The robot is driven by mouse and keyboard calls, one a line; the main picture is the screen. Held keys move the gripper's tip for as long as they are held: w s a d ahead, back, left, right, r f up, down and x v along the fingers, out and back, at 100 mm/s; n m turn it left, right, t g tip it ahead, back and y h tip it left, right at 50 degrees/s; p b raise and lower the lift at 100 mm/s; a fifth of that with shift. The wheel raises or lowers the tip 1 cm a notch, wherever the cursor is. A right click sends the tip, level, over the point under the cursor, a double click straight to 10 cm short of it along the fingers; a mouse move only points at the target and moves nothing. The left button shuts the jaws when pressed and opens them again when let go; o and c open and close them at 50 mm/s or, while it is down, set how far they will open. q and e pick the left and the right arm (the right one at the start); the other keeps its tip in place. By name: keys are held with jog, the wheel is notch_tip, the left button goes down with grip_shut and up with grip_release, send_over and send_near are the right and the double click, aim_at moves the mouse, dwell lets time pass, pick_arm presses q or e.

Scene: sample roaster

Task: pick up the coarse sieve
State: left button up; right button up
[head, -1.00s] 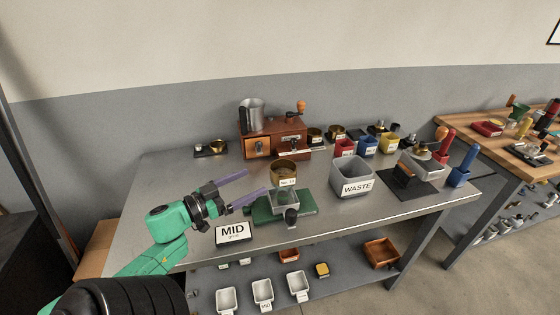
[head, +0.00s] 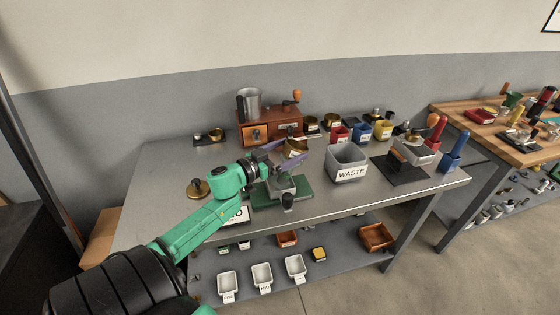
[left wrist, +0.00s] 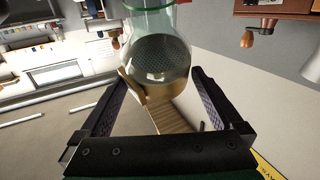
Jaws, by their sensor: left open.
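A brass sieve (head: 295,146) with a pale label in the earlier picture sits above a glass vessel on a green stand (head: 268,198). I take it for the coarse sieve; its label is hidden now. My left gripper (head: 303,156) is open, with its purple-grey fingers around or beside the sieve and partly covering it. In the left wrist view a clear glass vessel (left wrist: 160,60) with a dark mesh and brass-coloured parts (left wrist: 158,95) shows between and beyond the spread fingers (left wrist: 160,88). I cannot tell whether the fingers touch the sieve. My right gripper is out of view.
A grey WASTE bin (head: 347,160) stands right of the stand. A wooden grinder box (head: 270,130) stands behind. A brass knobbed piece (head: 197,188) lies at the left. A partly covered white sign stands in front, under my arm. The table's left part is mostly clear.

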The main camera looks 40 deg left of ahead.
pick_arm(q)
jog(key=shift+s, duration=0.15)
jog(key=c, duration=0.8)
jog(key=shift+r, duration=0.1)
jog(key=shift+c, duration=1.4)
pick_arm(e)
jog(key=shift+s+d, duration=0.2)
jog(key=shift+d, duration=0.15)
